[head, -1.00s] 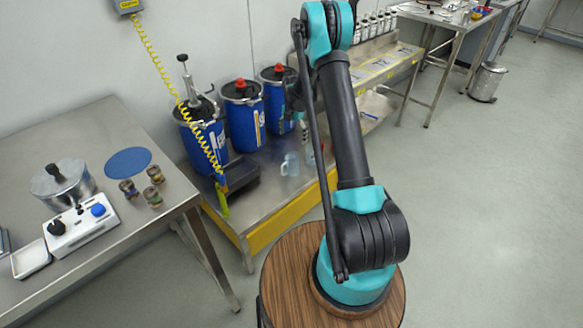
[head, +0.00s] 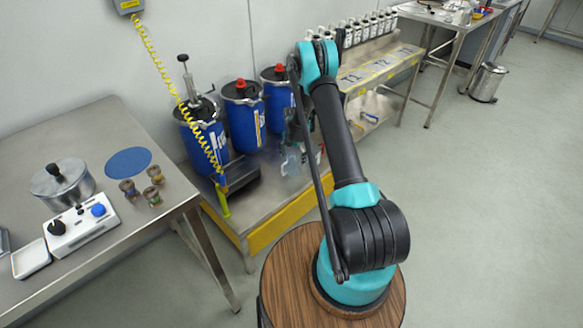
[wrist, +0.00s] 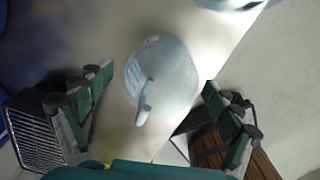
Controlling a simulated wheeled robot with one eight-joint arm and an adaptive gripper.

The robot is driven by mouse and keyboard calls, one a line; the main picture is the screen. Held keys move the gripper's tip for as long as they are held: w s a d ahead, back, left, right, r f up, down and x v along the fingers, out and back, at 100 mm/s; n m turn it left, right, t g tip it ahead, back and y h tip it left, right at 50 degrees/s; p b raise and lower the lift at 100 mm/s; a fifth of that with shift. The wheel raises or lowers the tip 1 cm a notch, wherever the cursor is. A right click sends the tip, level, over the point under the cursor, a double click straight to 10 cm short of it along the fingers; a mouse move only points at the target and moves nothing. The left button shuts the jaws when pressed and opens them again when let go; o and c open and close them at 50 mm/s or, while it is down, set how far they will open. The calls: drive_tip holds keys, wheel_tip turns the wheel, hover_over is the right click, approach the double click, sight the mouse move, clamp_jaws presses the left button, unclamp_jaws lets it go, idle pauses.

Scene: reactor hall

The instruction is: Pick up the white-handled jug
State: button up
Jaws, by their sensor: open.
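The jug (wrist: 172,78) is pale, translucent and bluish, with a white handle (wrist: 144,103) that faces the lower edge of the wrist view. It stands on the steel bench. In the head view the jug (head: 291,161) shows beside my forearm, partly covered. My gripper (wrist: 159,78) is open, with one green-padded finger left of the jug and one right of it. Both fingers look clear of the jug. In the head view my gripper (head: 294,132) is just above the jug, partly hidden by my arm.
Blue drums (head: 243,117) with black lids stand behind the jug along the wall. A dark scale-like device (head: 238,177) sits left of it on the low bench (head: 262,205). A pale rounded object (wrist: 232,4) shows at the wrist view's top edge.

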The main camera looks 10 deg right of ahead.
drive_tip(key=shift+f, duration=0.95)
drive_tip(key=c, duration=1.4)
drive_tip(key=shift+r, duration=0.1)
wheel_tip(320, 180, up, 20)
drive_tip(key=shift+s+d+r+m, duration=0.6)
drive_tip(key=shift+s+m, duration=2.1)
drive_tip(key=shift+m, duration=1.9)
drive_tip(key=shift+s+d+r+m, duration=0.4)
drive_tip(key=shift+s+d+m, duration=0.35)
drive_tip(key=shift+s+m, duration=2.9)
drive_tip(key=shift+s+d+r+m, duration=0.6)
drive_tip(key=shift+s+m, duration=1.1)
drive_tip(key=shift+m, duration=3.85)
